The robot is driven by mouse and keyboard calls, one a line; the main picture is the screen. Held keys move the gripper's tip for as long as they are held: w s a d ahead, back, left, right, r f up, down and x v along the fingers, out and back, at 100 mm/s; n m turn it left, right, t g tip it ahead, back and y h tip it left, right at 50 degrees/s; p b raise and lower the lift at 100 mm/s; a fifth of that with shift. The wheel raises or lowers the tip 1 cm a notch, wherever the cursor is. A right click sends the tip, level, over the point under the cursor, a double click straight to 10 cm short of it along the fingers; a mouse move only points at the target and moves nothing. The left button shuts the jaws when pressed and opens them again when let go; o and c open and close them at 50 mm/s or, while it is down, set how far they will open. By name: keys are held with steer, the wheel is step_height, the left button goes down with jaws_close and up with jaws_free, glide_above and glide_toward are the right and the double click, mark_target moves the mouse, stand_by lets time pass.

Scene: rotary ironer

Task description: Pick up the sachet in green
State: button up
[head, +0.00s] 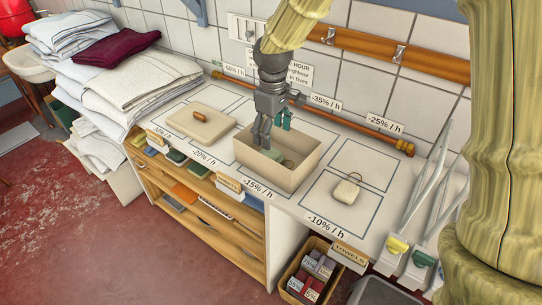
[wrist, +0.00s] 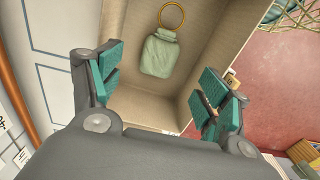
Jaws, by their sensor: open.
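The green sachet (wrist: 160,53) lies on the floor of an open beige box, with a gold ring (wrist: 171,15) at its neck. In the head view the sachet (head: 273,154) is partly hidden behind the box's front wall and my gripper. The beige box (head: 268,177) stands on the counter, its lid off. My gripper (head: 265,138) points down over the box's left part, fingers spread and empty. In the wrist view the sachet shows ahead, between and beyond the fingers (wrist: 160,92), apart from them.
A cream sachet with a loop (head: 346,191) lies on the counter right of the box. A beige lid with a brown handle (head: 200,124) lies to the left. Folded linens (head: 120,75) are stacked at far left. A copper pipe (head: 340,125) runs along the back.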

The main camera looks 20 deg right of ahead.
mark_target(272, 153)
step_height(272, 153, down, 2)
steer(key=shift+d+f, duration=0.1)
steer(key=shift+f+p, duration=0.75)
steer(key=shift+f, duration=2.05)
steer(key=shift+c, duration=0.4)
steer(key=c, duration=0.9)
